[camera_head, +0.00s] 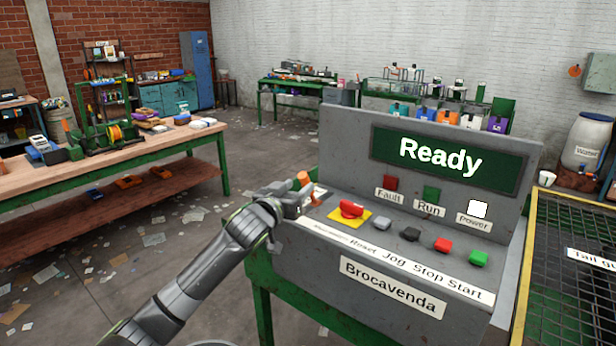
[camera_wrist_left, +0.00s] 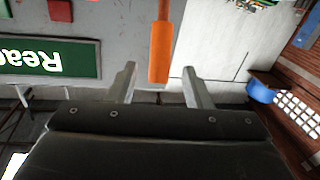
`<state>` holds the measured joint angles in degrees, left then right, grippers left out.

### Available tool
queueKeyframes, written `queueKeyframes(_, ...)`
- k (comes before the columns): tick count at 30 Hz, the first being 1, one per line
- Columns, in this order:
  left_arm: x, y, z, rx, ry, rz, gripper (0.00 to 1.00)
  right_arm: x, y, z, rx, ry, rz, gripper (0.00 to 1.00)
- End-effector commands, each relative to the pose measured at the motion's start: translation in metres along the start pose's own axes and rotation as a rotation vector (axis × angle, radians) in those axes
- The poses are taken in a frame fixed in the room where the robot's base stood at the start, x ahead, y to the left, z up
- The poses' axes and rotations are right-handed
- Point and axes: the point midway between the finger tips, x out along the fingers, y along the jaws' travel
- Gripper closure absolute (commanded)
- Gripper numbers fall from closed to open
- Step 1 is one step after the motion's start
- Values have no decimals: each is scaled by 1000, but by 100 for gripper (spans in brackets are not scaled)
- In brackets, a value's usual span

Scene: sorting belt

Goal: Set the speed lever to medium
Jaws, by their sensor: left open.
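The speed lever (camera_head: 303,180) shows as an orange handle at the left end of the grey control panel (camera_head: 345,150). In the left wrist view the orange lever (camera_wrist_left: 160,45) hangs in from the top, and its end lies between my fingers in the picture. My left gripper (camera_head: 303,197) is beside the lever at the panel's left side. Its two fingers (camera_wrist_left: 160,82) are open, with a gap on each side of the lever. The lever's base and any speed marks are hidden or too small to read. My right gripper is not in view.
A red knob on a yellow plate (camera_head: 350,210) sits just right of my gripper, with several buttons beyond it. The screen (camera_head: 446,160) reads "Ready" and the power light (camera_head: 477,209) is white. A mesh-topped, yellow-framed belt (camera_head: 560,290) stands at right.

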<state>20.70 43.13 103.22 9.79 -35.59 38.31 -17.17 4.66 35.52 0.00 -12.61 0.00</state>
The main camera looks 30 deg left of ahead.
Motion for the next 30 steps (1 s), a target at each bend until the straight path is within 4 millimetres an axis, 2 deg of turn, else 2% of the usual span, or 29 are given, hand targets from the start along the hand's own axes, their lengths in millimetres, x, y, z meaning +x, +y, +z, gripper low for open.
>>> queueKeyframes(6, 32, 1, -2, -4, 0, 0, 55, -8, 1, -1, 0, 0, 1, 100)
queueKeyframes(12, 53, 0, -1, -2, 0, 0, 55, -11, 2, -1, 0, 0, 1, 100)
queueKeyframes(18, 62, 0, 0, -1, 0, 1, 55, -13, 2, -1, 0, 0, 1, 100)
queueKeyframes(27, 62, 0, 0, 0, 0, 1, 55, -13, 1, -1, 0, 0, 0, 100)
queueKeyframes(30, 62, 0, 0, 0, 0, 1, 68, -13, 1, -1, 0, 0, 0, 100)
